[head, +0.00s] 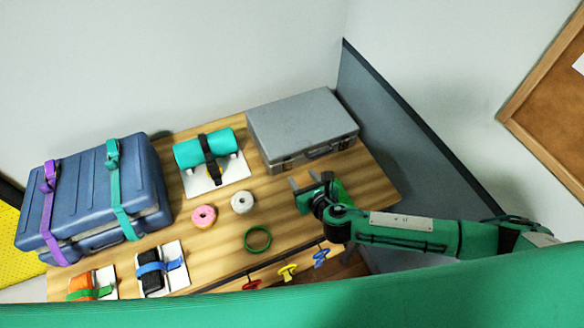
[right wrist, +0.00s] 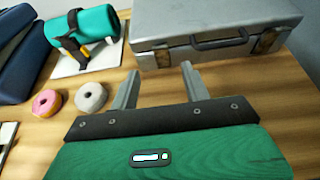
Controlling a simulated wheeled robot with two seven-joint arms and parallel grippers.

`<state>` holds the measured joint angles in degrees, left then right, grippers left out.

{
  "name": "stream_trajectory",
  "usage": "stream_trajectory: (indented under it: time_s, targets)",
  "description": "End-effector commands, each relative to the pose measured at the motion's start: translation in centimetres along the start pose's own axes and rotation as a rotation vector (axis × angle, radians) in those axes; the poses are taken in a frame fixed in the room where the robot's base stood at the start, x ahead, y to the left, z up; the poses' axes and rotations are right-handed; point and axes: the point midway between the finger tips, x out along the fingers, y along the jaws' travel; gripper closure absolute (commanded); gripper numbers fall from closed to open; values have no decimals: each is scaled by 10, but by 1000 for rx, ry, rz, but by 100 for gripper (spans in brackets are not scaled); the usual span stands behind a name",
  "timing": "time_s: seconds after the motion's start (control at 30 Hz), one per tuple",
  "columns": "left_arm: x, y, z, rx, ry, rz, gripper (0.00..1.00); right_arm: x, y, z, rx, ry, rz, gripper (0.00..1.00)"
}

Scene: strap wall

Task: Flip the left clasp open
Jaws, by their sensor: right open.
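A closed grey metal case (head: 300,122) lies flat at the back right of the wooden table, with its handle side facing me. Its left clasp (right wrist: 162,57), a small brownish plate, is on the front face left of the dark handle (right wrist: 220,40). The right clasp (right wrist: 268,40) is near the other end. Whether either clasp is latched is too small to tell. My right gripper (head: 303,180) is open and empty, just in front of the case near the left clasp; its fingers (right wrist: 160,72) point toward that clasp, apart from it. My left gripper is out of view.
A strapped teal roll (head: 200,150) lies on a white board left of the case. A pink ring (head: 203,216), a white ring (head: 242,202) and a green ring (head: 257,239) lie in front. A blue strapped suitcase (head: 90,195) stands left. A grey panel (head: 385,130) rises at right.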

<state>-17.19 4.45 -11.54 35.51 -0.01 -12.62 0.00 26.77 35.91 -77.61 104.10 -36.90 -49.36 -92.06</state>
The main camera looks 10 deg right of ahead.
Motion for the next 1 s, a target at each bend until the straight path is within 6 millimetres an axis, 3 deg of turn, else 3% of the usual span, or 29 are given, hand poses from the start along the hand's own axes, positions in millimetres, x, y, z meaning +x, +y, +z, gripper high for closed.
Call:
stream_trajectory:
  time_s: [0.03,0.2,0.5,1.0]
  targets:
    - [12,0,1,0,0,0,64,12,0,-4,-1,-4,0,53]
    - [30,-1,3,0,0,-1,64,42,0,-4,1,-2,0,53]
    - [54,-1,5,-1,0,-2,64,79,1,-3,2,-1,0,53]
    - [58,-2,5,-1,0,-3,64,88,0,0,3,1,0,55]
